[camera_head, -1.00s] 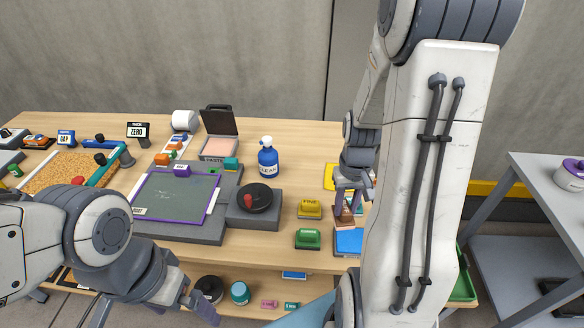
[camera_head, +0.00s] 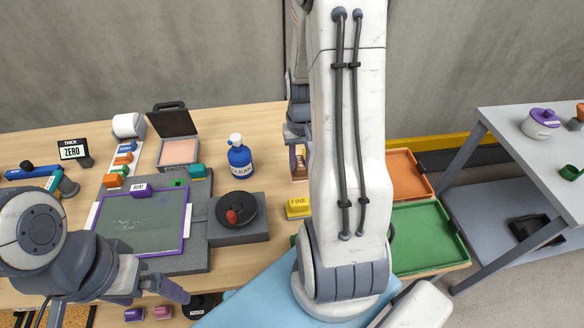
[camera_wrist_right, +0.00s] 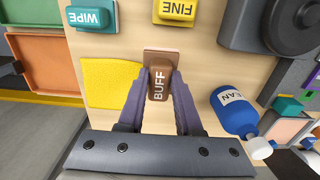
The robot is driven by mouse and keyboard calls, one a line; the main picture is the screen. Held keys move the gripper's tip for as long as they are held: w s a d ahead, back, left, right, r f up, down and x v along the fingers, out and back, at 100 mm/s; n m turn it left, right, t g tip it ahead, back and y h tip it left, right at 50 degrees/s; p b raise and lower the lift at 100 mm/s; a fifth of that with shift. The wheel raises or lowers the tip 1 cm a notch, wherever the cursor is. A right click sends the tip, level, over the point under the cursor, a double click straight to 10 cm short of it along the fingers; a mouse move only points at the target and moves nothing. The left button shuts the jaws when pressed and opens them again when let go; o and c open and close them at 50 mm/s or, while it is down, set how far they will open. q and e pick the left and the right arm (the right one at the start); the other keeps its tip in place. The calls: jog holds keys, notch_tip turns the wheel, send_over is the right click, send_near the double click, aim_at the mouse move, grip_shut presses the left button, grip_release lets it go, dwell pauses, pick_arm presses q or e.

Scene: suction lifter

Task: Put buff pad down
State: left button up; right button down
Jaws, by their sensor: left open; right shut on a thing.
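The brown buff pad (camera_wrist_right: 161,58), with a handle lettered BUFF, is between the fingers of my right gripper (camera_wrist_right: 160,80) in the right wrist view. That gripper is shut on the handle. The pad is over the wooden tabletop, beside and partly over a yellow cloth (camera_wrist_right: 110,85); I cannot tell whether it touches the surface. My left gripper (camera_head: 112,300) is open and empty at the table's front left.
A yellow FINE pad (camera_head: 298,207) and a teal WIPE pad (camera_wrist_right: 90,17) are nearby. A blue CLEAN bottle (camera_head: 239,160) stands left of my right gripper. Green (camera_head: 425,235) and orange (camera_head: 408,172) trays are at the right. A purple-framed screen (camera_head: 140,222) lies left.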

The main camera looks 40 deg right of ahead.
jog(key=shift+w+a+f, duration=0.1)
jog(key=shift+w+f, duration=0.2)
jog(key=shift+w, duration=0.25)
jog(key=shift+w+a+f, duration=0.1)
jog(key=shift+w+f, duration=0.2)
jog(key=shift+w, duration=0.2)
jog(key=shift+w+f, duration=0.15)
jog(key=shift+f, duration=0.1)
jog(key=shift+f+p, duration=0.45)
jog(key=shift+f, duration=1.45)
jog(key=shift+f, duration=0.15)
jog(key=c, duration=0.6)
grip_release()
